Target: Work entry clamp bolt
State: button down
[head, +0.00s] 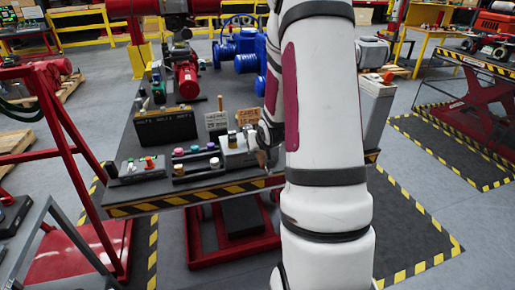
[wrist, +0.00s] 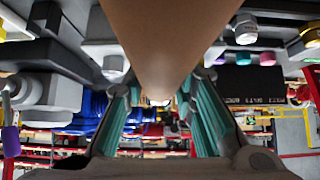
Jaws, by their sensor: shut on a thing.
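In the head view my white arm crosses the picture and hides most of my gripper (head: 265,152), which is low at the bench's front edge, beside a light grey fitting (head: 238,153). In the wrist view my gripper (wrist: 160,98) shows two teal-padded fingers. A smooth brown tapered piece (wrist: 160,40) lies between them, large and close to the camera, and the fingers are shut on it. Its far end is hidden. I cannot tell which thing is the entry clamp bolt.
The dark bench (head: 160,200) has a striped front edge. It carries a push-button box (head: 140,168), a rack with coloured caps (head: 196,165), a black bolt box (head: 165,127) and blue valve bodies (head: 238,48). A red frame (head: 60,130) stands at left.

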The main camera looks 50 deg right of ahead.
jog(key=shift+r+p, duration=0.65)
jog(key=shift+r, duration=0.6)
